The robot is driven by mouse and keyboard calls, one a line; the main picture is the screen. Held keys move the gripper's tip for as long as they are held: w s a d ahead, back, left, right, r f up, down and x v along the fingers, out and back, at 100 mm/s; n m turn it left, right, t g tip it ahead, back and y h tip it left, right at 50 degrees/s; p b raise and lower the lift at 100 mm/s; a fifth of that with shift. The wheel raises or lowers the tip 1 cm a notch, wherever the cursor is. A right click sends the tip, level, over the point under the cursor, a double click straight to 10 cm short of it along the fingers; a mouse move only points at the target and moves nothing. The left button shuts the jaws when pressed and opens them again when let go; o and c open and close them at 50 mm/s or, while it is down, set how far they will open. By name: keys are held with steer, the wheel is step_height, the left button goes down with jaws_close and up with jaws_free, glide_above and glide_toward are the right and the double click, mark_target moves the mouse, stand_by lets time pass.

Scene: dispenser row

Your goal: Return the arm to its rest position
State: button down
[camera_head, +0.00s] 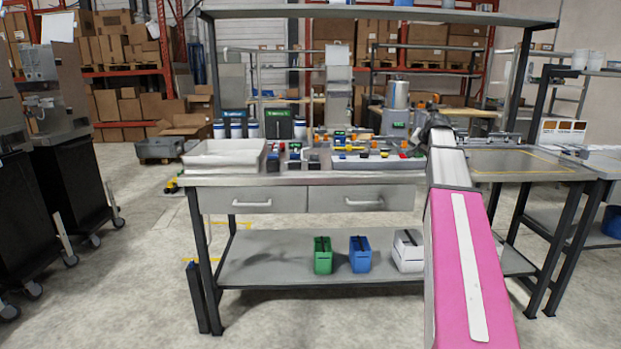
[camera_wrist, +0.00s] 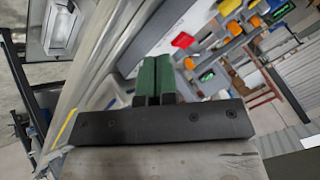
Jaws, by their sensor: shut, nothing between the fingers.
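My arm reaches forward on the right side of the head view, its pink link in front of the workbench (camera_head: 300,179). My gripper (camera_wrist: 156,62) shows in the wrist view with its two green fingers together, shut and empty. The fingers point towards the bench top with its small coloured parts, and no contact with them can be seen. In the head view the gripper itself cannot be made out clearly at the far end of the arm.
A white tray (camera_head: 224,160) stands on the bench's left end. Several coloured dispensers and parts cover its middle. A green box (camera_head: 323,260), a blue box (camera_head: 360,258) and a white box (camera_head: 407,256) stand on the lower shelf. Another table (camera_head: 520,166) adjoins at right. The floor in front is clear.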

steer(key=s+a+f+n+g, duration=0.1)
steer(key=s+a+f, duration=0.3)
steer(key=f, duration=0.5)
steer(key=s+a+f+n+g, duration=0.1)
steer(key=s+a+f+g, duration=0.1)
steer(key=s+a+f, duration=0.5)
steer(key=s+a+f+n+g, duration=0.1)
steer(key=s+a+f, duration=0.1)
steer(key=f, duration=0.9)
steer(key=s+a+f+n+g, duration=0.1)
steer(key=s+a+f, duration=0.2)
steer(key=s+f, duration=0.2)
steer(key=s+a+f+n+g+h, duration=0.1)
steer(key=s+a+f, duration=0.1)
steer(key=s+f, duration=0.3)
steer(key=s+a+f+n+g, duration=0.2)
steer(key=s+f, duration=0.4)
steer(key=s, duration=0.3)
steer(key=shift+s+a, duration=0.4)
steer(key=shift+a, duration=0.4)
